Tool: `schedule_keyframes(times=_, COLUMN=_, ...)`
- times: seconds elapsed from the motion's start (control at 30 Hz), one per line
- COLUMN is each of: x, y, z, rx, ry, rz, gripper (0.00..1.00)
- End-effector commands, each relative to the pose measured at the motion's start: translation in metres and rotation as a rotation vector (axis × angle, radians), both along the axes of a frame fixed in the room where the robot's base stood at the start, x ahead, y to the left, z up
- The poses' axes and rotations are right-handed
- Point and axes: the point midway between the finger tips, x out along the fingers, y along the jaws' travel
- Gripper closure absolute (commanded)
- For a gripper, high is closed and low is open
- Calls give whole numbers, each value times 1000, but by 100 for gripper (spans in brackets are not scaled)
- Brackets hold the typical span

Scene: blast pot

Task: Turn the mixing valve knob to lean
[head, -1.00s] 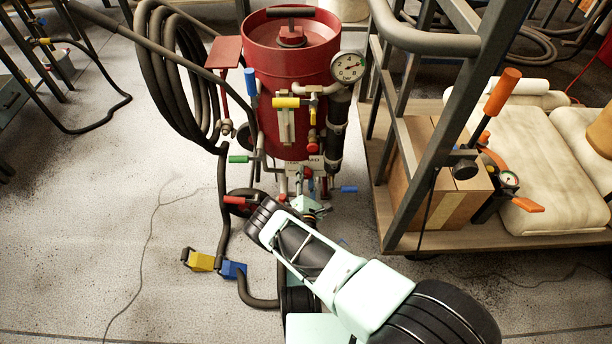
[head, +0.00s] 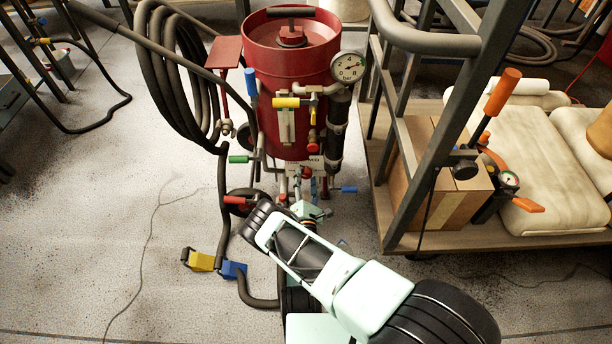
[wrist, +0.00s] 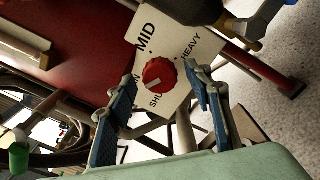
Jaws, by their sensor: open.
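The mixing valve knob (wrist: 159,75) is round and red, on a cream label plate (wrist: 178,45) in the wrist view. MID, HEAVY and part of SHUT are readable; only an end letter of another label shows at the left, behind a finger. The knob's pale mark lies on its lower-left side, between that label and SHUT. My gripper (wrist: 163,80) is open, with one blue-padded finger on each side of the knob. Gaps show around the knob; contact is not visible. In the head view, the plate (head: 303,165) is low on the red pot, just beyond my gripper (head: 312,209).
The red blast pot (head: 290,70) carries a gauge (head: 348,67) and coloured valve handles close above and beside the plate. A coiled hose (head: 165,70) hangs left. A cart (head: 400,242) with sacks stands right. Floor at left is mostly clear.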

Motion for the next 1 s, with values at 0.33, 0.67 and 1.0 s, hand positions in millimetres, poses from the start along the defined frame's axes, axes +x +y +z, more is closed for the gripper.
schedule_keyframes(times=0.33, x=-50, y=1, z=0, rx=1, ry=0, rz=3, gripper=53)
schedule_keyframes(times=0.67, x=-55, y=1, z=0, rx=1, ry=0, rz=1, gripper=53)
schedule_keyframes(times=1.0, x=-54, y=4, z=7, rx=16, ry=-4, rz=1, gripper=53)
